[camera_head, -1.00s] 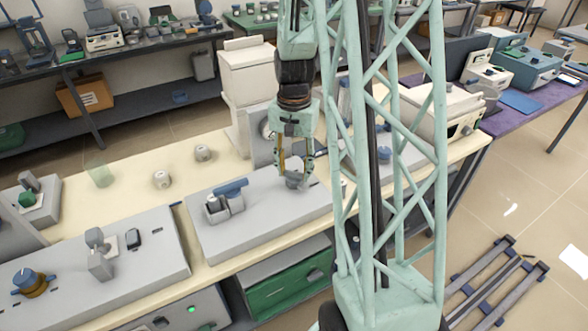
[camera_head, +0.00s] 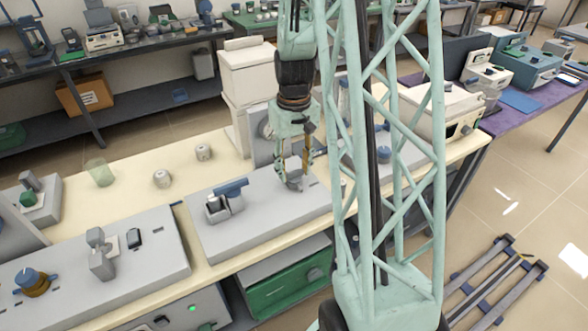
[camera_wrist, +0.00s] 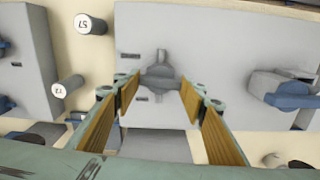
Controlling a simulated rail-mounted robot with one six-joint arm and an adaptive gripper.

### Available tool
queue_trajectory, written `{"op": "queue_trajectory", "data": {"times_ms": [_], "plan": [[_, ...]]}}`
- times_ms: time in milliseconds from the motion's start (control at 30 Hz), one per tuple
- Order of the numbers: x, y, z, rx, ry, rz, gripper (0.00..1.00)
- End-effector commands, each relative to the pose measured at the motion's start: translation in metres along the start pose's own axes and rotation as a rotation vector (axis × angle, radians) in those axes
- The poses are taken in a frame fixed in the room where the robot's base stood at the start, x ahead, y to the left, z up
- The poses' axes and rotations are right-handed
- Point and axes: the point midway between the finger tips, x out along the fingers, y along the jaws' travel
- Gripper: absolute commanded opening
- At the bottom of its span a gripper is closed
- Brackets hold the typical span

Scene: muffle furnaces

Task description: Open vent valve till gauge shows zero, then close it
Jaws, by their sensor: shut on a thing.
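A grey valve knob (camera_head: 295,181) with a crossbar stands on the right part of a grey panel box (camera_head: 262,222). The knob also shows in the wrist view (camera_wrist: 160,76), between the fingers. My gripper (camera_head: 295,176) points down over it and is shut on it, one finger on each side. In the wrist view my gripper (camera_wrist: 160,98) shows both padded fingers flanking the knob. A round gauge-like dial (camera_head: 264,129) stands behind, partly covered by my gripper; its reading cannot be made out. Labels near the knob are too small to read.
A blue-handled lever valve (camera_head: 230,188) sits left on the same box. Another grey box (camera_head: 95,265) with a blue knob (camera_head: 27,278) stands further left. Small white cylinders (camera_head: 162,179) and a greenish glass (camera_head: 100,172) stand on the cream bench behind.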

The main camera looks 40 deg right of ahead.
Motion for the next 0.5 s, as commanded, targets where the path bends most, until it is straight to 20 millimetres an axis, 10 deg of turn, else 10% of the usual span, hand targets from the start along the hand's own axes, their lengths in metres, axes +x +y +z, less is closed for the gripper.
{"op": "queue_trajectory", "data": {"times_ms": [500], "plan": [[-0.0002, 0.0001, -0.0002, -0.1, 0.001, 0.0, 0.28]]}}
